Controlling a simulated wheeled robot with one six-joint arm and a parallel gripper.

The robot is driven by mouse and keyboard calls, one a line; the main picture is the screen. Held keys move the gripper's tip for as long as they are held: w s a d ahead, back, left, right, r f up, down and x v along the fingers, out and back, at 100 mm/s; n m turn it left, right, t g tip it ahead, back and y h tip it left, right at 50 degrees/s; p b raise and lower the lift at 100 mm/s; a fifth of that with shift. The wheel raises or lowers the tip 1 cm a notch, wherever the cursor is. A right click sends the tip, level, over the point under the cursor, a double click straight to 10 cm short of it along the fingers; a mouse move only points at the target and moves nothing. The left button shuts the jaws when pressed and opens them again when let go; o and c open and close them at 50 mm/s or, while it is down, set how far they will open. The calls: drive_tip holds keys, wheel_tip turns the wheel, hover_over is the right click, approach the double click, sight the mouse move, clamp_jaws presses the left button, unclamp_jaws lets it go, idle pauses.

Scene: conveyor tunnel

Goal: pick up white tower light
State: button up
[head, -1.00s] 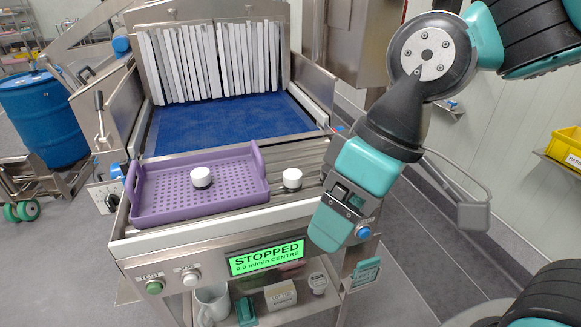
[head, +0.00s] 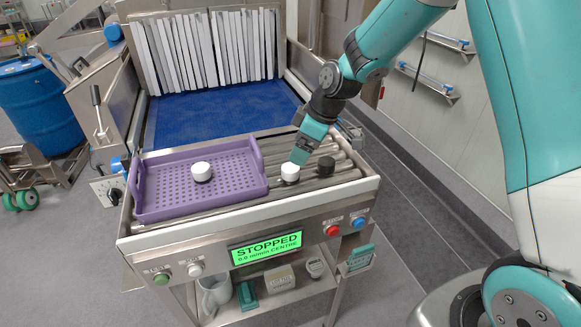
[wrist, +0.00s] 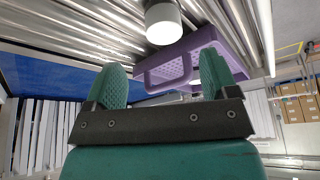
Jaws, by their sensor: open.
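A white cylinder with a dark base (head: 290,172), which looks like a tower light, stands upright on the bare rollers right of the purple tray. A similar white cylinder (head: 203,171) stands inside the tray. My gripper (head: 299,158) is just above and behind the white piece on the rollers, pointing down. In the wrist view, my gripper's two fingers (wrist: 163,76) are apart with nothing held between them. The roller piece (wrist: 163,24) shows beyond the fingertips, at the top of that view. Whether a finger touches it cannot be told from the head view.
A black cylinder (head: 326,165) stands close right of the white piece on the rollers. A control panel reading STOPPED (head: 266,250) faces front. The blue belt (head: 220,118) is clear.

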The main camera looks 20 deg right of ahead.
sight(291, 167)
drive_tip(key=x, duration=0.3)
drive_tip(key=shift+p, duration=0.35)
drive_tip(key=shift+a+f+p, duration=0.3)
drive_tip(key=shift+f+p, duration=0.2)
drive_tip(key=shift+p, duration=0.1)
drive_tip(key=shift+p+x, duration=0.9)
drive_tip(key=shift+x, duration=1.15)
drive_tip(key=shift+s, duration=0.15)
drive_tip(key=shift+c, duration=0.5)
drive_tip(key=c, duration=0.9)
